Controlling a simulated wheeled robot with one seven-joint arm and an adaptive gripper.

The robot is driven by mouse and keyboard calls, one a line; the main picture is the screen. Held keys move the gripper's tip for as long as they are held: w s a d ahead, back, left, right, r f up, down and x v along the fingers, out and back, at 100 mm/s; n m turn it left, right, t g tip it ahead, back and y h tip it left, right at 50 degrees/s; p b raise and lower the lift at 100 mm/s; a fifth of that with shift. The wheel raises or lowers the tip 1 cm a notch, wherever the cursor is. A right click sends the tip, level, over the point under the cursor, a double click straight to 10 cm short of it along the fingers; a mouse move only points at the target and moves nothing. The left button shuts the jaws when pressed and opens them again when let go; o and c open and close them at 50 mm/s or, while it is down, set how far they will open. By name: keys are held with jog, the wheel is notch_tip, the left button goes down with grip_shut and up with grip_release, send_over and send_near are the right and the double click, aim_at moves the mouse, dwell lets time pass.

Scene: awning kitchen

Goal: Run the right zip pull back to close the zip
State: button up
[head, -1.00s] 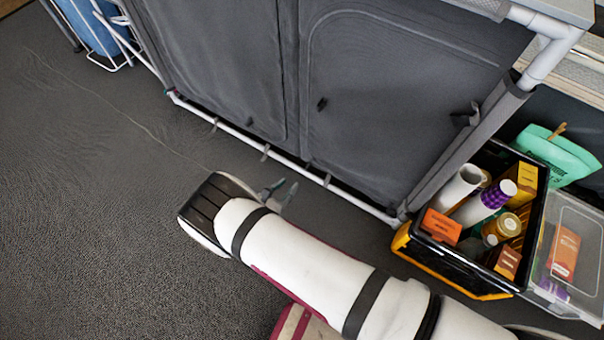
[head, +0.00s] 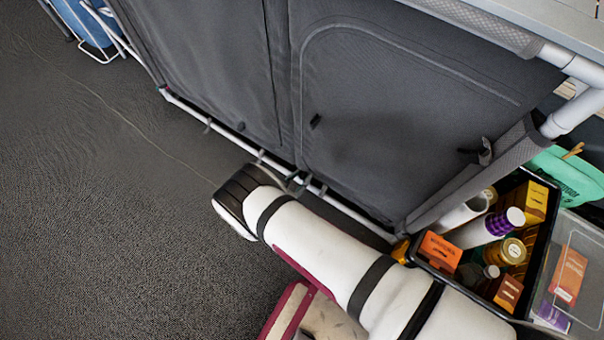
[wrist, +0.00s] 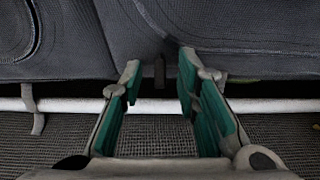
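The right door panel (head: 400,130) of the grey fabric cabinet is closed over, with a curved zip seam along its left side and top. A small dark pull (head: 315,121) shows near that panel's left side in the head view. My gripper (head: 297,182) is low at the cabinet's foot, below that pull. In the wrist view my gripper (wrist: 160,80) is open and empty, with green finger pads.
A white bottom rail (wrist: 70,104) with fabric straps runs along the cabinet's foot. A black crate (head: 545,255) of boxes and bottles stands close to my arm at the right, beside a clear container (head: 590,270). The floor (head: 100,230) at left is open.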

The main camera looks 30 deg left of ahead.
grip_shut()
